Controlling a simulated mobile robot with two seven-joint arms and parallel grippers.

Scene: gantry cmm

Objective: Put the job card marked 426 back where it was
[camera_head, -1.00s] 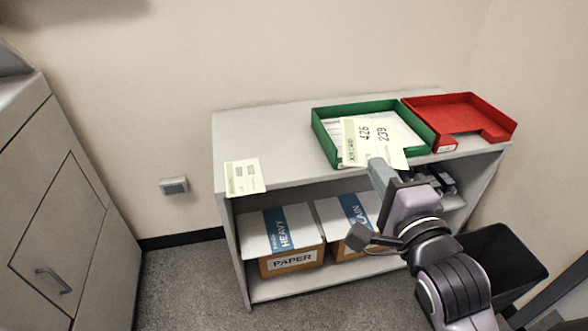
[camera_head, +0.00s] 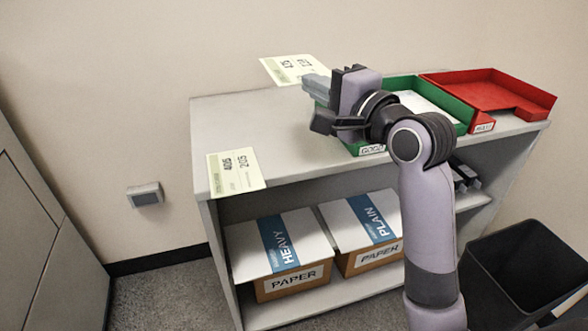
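My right gripper (camera_head: 312,84) is shut on the edge of a pale card with a green stripe (camera_head: 292,68). It holds this card above the back of the cabinet top, left of the green tray (camera_head: 464,125). The card's print is turned and too small to read surely now; it read 426 and 239 in the earlier view. A similar card (camera_head: 237,172), which seems to read 406 and 205, lies at the cabinet top's front left corner and overhangs the front edge. White paper (camera_head: 424,105) lies in the green tray. My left gripper is not in view.
A red tray (camera_head: 485,90) stands right of the green one on the grey cabinet (camera_head: 285,145). Its top is clear between the lying card and the green tray. Two paper boxes (camera_head: 290,283) sit on the shelf below. A black bin (camera_head: 520,265) stands at the right.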

